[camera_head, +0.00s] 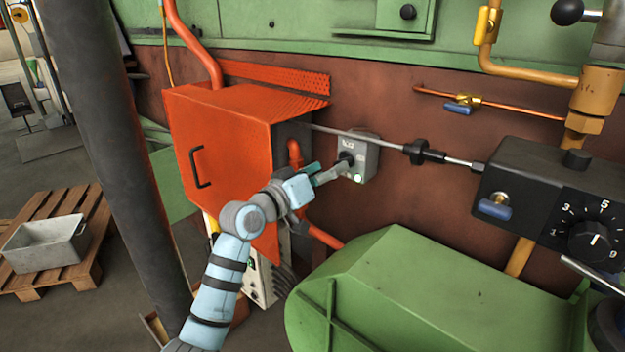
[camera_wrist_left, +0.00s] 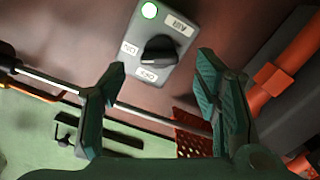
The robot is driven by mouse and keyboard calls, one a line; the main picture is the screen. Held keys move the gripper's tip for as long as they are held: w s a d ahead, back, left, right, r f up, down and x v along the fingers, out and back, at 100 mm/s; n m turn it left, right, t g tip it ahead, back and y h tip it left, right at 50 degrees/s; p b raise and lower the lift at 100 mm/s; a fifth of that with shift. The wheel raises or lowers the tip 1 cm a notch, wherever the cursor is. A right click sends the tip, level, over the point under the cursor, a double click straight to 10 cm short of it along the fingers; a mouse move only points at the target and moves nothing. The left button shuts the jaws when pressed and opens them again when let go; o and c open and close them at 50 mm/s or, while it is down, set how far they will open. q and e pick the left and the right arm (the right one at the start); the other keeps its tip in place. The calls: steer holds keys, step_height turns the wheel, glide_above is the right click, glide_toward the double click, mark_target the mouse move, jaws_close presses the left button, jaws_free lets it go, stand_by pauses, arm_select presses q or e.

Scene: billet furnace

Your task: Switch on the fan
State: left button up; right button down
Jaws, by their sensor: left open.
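In the left wrist view the box (camera_wrist_left: 150,75) shows labels that look like AIR, ON and OFF around the knob (camera_wrist_left: 158,49), and the lamp (camera_wrist_left: 149,10) glows at one corner. My left gripper (camera_head: 332,174) is at the box's front. Its fingers (camera_wrist_left: 160,72) are open and empty, with the knob between and just beyond the tips in the picture. I cannot tell whether they touch it. My right gripper is not in view.
An orange cabinet (camera_head: 215,150) stands left of the switch box. A thin metal rod (camera_head: 375,137) crosses above it to a black dial box (camera_head: 540,185) at right. A green housing (camera_head: 420,285) lies below. A dark column (camera_head: 110,150) stands at left.

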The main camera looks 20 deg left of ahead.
arm_select(q)
steer(key=v, duration=0.8)
steer(key=shift+s, duration=0.3)
steer(key=shift+a, duration=0.1)
